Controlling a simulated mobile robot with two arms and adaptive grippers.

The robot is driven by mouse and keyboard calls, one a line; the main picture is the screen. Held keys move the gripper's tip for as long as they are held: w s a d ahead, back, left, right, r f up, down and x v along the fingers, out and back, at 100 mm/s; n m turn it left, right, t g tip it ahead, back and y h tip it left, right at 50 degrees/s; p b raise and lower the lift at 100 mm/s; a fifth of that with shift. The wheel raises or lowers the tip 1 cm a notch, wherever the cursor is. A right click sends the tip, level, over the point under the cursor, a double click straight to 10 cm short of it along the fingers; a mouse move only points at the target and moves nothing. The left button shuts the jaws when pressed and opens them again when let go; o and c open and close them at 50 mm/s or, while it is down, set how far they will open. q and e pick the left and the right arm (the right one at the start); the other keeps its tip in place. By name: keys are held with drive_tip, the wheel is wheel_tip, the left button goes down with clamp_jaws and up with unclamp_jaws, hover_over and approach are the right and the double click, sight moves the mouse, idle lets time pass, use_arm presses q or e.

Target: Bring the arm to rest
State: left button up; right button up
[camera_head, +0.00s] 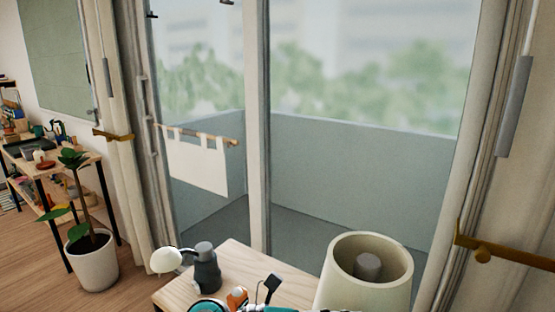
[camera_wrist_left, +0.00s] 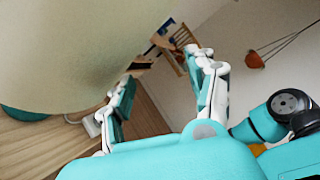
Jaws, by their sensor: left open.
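My left gripper (camera_wrist_left: 165,68) shows in the left wrist view with its two teal and white fingers spread apart and nothing between them. A large cream surface, which looks like the lampshade (camera_wrist_left: 80,40), fills the upper left of that view, close to the left finger. Whether they touch I cannot tell. In the head view, a cream lampshade (camera_head: 340,290) stands at the bottom right. Teal parts show at the bottom edge there, but I cannot make out a gripper. My right gripper is not in view.
A potted plant (camera_head: 94,262) stands on the floor at left, beside a cluttered shelf desk (camera_head: 60,165). Glass doors and curtains lie behind. A reddish-brown hanging thing (camera_wrist_left: 255,61) shows against the wall.

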use_arm(q)
drive_tip(key=w+a+r+n+t+h, duration=0.4)
drive_tip(key=a+r+n+t, duration=0.3)
drive_tip(key=n+t, duration=0.5)
drive_tip(key=w+a+n+t+y, duration=0.4)
drive_tip(key=a+n+t+y, duration=0.5)
drive_tip(key=n, duration=0.4)
drive_tip(key=s+a+f+n+g+y, duration=0.1)
drive_tip(key=a+f+n+g+y, duration=0.3)
drive_tip(key=a+f+n+y, duration=0.95)
drive_tip(key=s+a+f+g, duration=0.2)
drive_tip(key=s+f+g, duration=0.5)
drive_tip(key=s+f, duration=0.45)
drive_tip(key=s+f+n+g+h, duration=0.1)
drive_tip(key=s+f+g, duration=0.25)
drive_tip(key=s, duration=0.25)
drive_tip(key=s+f+g+h, duration=0.1)
drive_tip(key=s+f+g, duration=0.25)
drive_tip(key=s, duration=0.35)
drive_tip(key=s+a+f+x, duration=0.1)
drive_tip(key=s+x, duration=0.2)
drive_tip(key=x, duration=1)
drive_tip(key=s+x, duration=0.2)
drive_tip(key=x, duration=1.1)
drive_tip(key=s+a+f+g, duration=0.1)
drive_tip(key=s+a+f, duration=0.1)
drive_tip(key=s+f, duration=1.4)
drive_tip(key=shift+s+a+f, duration=0.15)
drive_tip(key=shift+s+f, duration=0.1)
drive_tip(key=shift+s, duration=0.05)
